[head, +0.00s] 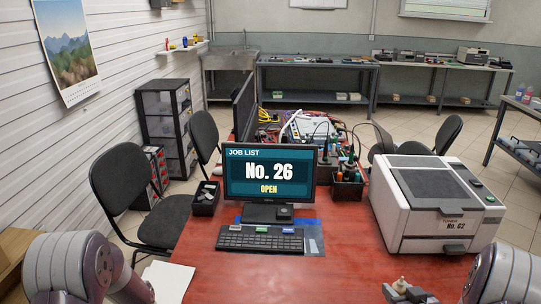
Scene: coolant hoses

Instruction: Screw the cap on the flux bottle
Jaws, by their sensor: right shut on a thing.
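My right gripper (408,293) shows at the bottom edge, low over the red table (340,262) in front of the white machine. It is shut on a small pale thing (402,284) that stands up between its dark fingers. The thing is too small and too cut off to tell whether it is the cap or the flux bottle. No other flux bottle or cap can be made out. My left arm comes in at the lower left, and its gripper does not show.
A monitor (268,173) reading "No. 26 OPEN" and a keyboard (260,239) stand mid-table. A white machine (432,204) stands to the right. A black bin (206,198), a tool holder (347,188) and a white sheet (168,281) lie around. The front middle of the table is clear.

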